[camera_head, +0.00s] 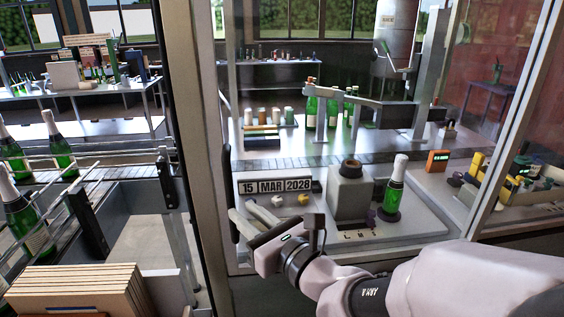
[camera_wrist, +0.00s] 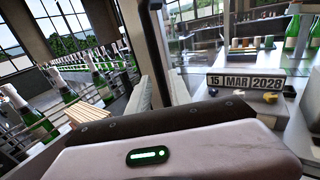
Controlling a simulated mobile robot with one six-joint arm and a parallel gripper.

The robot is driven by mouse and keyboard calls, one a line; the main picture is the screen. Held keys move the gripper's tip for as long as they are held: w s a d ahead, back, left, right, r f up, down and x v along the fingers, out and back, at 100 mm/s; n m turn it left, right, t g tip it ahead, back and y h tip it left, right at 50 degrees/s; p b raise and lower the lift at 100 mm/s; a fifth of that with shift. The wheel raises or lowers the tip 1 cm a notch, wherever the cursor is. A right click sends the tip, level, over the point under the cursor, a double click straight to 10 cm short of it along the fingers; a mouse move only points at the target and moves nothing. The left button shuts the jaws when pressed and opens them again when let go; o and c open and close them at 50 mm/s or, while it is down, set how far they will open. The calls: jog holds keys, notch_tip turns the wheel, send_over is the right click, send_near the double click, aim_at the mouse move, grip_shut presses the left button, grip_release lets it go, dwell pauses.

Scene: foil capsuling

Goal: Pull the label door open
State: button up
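A glass door with a pale metal frame (camera_head: 205,130) stands at the front of the machine cell. A dark upright handle (camera_head: 230,221) is on the frame's inner side, low down. My gripper (camera_head: 240,207) reaches in from the lower right, and its two pale fingers are apart with a visible gap. The fingertips are close beside the handle; I cannot tell whether they touch it. In the wrist view, my gripper's pale body fills the bottom, and the frame (camera_wrist: 146,50) rises behind it.
Inside the cell are a date sign (camera_head: 275,186) reading 15 MAR 2028, a grey block-shaped unit (camera_head: 351,193) and a green bottle (camera_head: 394,186). A bottle conveyor (camera_head: 75,195) and a stack of wooden boards (camera_head: 75,291) stand at the left. A second glass panel is at the right.

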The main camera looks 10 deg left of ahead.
aim_at(233, 205)
jog(key=x, duration=0.6)
jog(key=shift+s+f+b, duration=0.1)
jog(key=shift+f+b, duration=0.1)
jog(key=shift+b, duration=0.1)
grip_shut()
dwell(1.0)
